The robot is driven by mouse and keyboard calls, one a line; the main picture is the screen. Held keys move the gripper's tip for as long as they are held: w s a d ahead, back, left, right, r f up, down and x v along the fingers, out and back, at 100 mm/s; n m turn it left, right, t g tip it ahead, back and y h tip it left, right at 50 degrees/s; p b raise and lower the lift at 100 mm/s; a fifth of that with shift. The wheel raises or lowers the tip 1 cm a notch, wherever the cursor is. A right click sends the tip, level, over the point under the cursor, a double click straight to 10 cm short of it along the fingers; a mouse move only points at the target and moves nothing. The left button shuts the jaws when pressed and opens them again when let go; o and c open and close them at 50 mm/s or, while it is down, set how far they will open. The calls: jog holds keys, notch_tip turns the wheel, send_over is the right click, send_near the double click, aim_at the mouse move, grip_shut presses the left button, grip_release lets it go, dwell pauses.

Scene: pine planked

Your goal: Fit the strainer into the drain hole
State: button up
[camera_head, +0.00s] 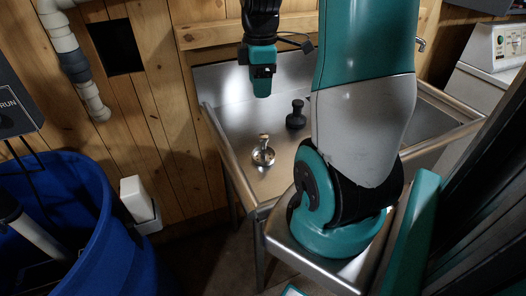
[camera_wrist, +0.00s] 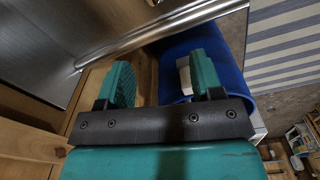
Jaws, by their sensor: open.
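A small shiny metal piece with an upright knob, which looks like the strainer (camera_head: 263,156), stands on the steel sink top left of centre in the head view. My gripper (camera_head: 262,90) hangs above and behind it, apart from it. In the wrist view my gripper (camera_wrist: 162,78) has its two teal fingers spread with nothing held between them. The strainer does not show in the wrist view. I cannot make out the drain hole; my arm hides part of the sink top (camera_head: 232,112).
A black knobbed object (camera_head: 296,115) stands right of the strainer. A raised steel rim edges the sink top, with a plank wall behind. A blue barrel (camera_head: 75,215) stands at left, also in the wrist view (camera_wrist: 228,70). A white box (camera_head: 136,199) is beside it.

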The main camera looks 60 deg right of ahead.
jog(key=d+f, duration=0.2)
send_over(264, 135)
jog(key=f, duration=0.9)
jog(key=shift+s+f+p, duration=0.3)
jog(key=shift+s+p, duration=0.05)
jog(key=shift+w+f+p, duration=0.2)
jog(key=shift+f+p, duration=0.1)
jog(key=shift+f, duration=1.25)
jog(key=shift+w+f+p, duration=0.2)
jog(key=shift+f+p, duration=0.1)
jog(key=shift+f, duration=1.2)
grip_shut()
jog(key=shift+r, duration=0.1)
